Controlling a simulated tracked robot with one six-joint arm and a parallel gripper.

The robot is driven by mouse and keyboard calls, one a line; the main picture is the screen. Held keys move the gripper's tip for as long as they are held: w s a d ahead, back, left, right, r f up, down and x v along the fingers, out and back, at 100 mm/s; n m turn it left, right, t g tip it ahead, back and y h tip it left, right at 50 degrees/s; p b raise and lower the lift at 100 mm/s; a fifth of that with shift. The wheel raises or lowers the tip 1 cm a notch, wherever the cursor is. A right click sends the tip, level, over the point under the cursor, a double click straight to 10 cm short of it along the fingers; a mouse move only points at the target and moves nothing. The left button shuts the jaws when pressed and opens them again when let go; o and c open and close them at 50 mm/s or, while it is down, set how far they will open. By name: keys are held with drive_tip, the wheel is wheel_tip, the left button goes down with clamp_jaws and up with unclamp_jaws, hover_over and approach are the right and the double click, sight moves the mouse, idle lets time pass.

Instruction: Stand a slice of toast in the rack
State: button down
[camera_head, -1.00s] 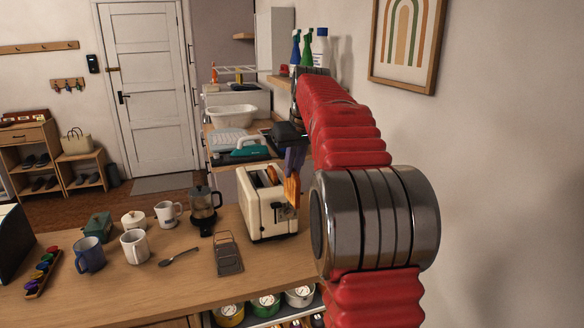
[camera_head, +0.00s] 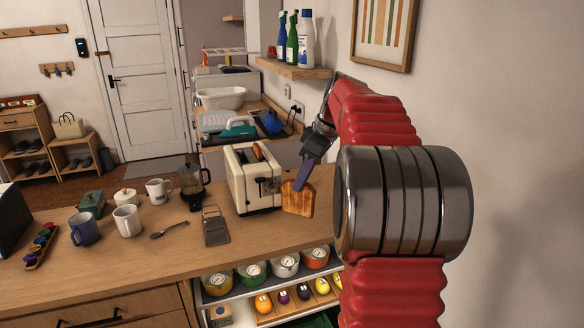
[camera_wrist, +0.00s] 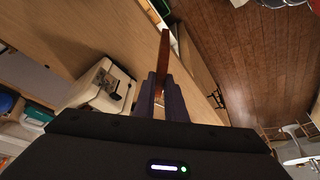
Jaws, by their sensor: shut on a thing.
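My gripper (camera_head: 303,180) is shut on a browned slice of toast (camera_head: 298,202), held by its upper part. The slice hangs upright beside the right end of the cream toaster (camera_head: 240,184). In the wrist view, the slice (camera_wrist: 165,52) shows edge-on, standing out from between the purple fingers (camera_wrist: 161,95). The toaster (camera_wrist: 98,95) is left of the fingers there. Another browned slice (camera_head: 258,152) shows in the toaster's slot.
A wall is close on the right.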

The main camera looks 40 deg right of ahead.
drive_tip(key=s+d+f+n, duration=0.2)
drive_tip(key=s, duration=0.6)
drive_tip(key=s+d+f+n+g+y, duration=0.1)
drive_tip(key=s+d+f, duration=0.1)
drive_tip(key=s, duration=0.5)
drive_tip(key=shift+s+d+n, duration=0.35)
drive_tip(key=shift+n, duration=0.05)
